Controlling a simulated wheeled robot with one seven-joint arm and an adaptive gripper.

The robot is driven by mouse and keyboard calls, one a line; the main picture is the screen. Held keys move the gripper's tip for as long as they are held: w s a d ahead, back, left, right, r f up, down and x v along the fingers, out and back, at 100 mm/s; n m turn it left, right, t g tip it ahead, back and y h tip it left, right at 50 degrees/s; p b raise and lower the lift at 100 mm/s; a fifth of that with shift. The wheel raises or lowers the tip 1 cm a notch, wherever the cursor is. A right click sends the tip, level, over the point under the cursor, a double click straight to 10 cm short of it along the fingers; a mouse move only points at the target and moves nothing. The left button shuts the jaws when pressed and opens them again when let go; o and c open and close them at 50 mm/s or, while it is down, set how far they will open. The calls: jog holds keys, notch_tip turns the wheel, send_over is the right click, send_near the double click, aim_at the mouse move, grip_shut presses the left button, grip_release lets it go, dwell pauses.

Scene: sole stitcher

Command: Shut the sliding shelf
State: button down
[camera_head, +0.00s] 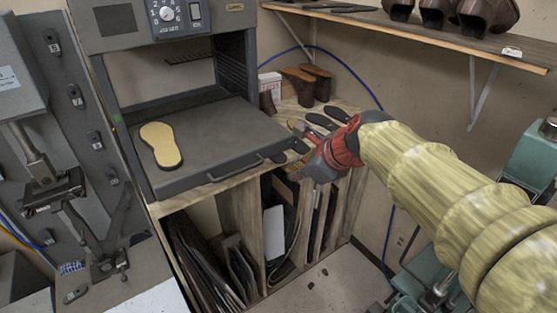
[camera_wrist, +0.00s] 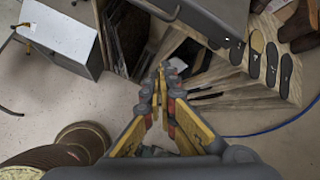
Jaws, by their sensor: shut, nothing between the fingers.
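The sliding shelf (camera_head: 215,125) is a dark grey tray pulled out of the grey machine, standing forward of its opening. A bar handle (camera_head: 235,169) runs along its front edge. A yellow sole (camera_head: 160,144) lies on its left part. My gripper (camera_head: 298,168) is right of the shelf's front right corner, by the bench edge, partly hidden by its own red wrist. In the wrist view my gripper (camera_wrist: 162,74) has its fingers together and empty. The shelf (camera_wrist: 215,14) shows at the top of that view, beyond the fingertips. I see no contact with it.
Several dark soles (camera_head: 322,121) and brown shoe forms (camera_head: 308,82) lie on the wooden bench right of the machine. Below are wooden slots (camera_head: 250,225) holding flat sheets. A wall shelf (camera_head: 420,32) with shoes hangs above. Open floor (camera_head: 335,285) lies in front.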

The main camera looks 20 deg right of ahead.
jog(key=w+a+f+m, duration=0.1)
jog(key=w+f+m, duration=0.1)
jog(key=w, duration=0.4)
jog(key=w+a+f+m, duration=0.2)
jog(key=w+f+m, duration=0.1)
jog(key=w+m, duration=0.1)
jog(key=shift+w+f+t, duration=0.25)
jog(key=shift+w+t, duration=0.05)
jog(key=shift+w, duration=0.55)
jog(key=shift+a, duration=0.1)
